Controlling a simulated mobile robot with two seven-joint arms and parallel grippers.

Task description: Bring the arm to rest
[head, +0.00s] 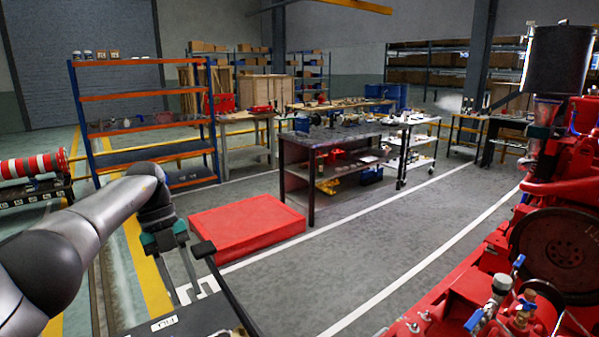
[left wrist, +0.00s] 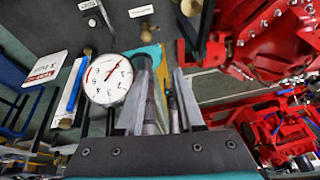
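My left arm (head: 80,235) comes in from the left in the head view. Its gripper (head: 187,295) points down over a dark panel or cart top at the bottom edge. The two fingers stand apart, with a gap between them. In the left wrist view the fingers (left wrist: 160,95) also show apart, above a dark grey surface. A round white gauge with a red needle (left wrist: 108,79) lies just left of the fingers. My right gripper is not in view.
A red engine pumpset (head: 560,220) fills the right side. A low red box (head: 246,229) is on the floor beyond the gripper. A black bar (head: 228,290) rises right of the gripper. A workbench (head: 330,140) and an orange shelf (head: 145,125) stand farther back. Open floor lies in the middle.

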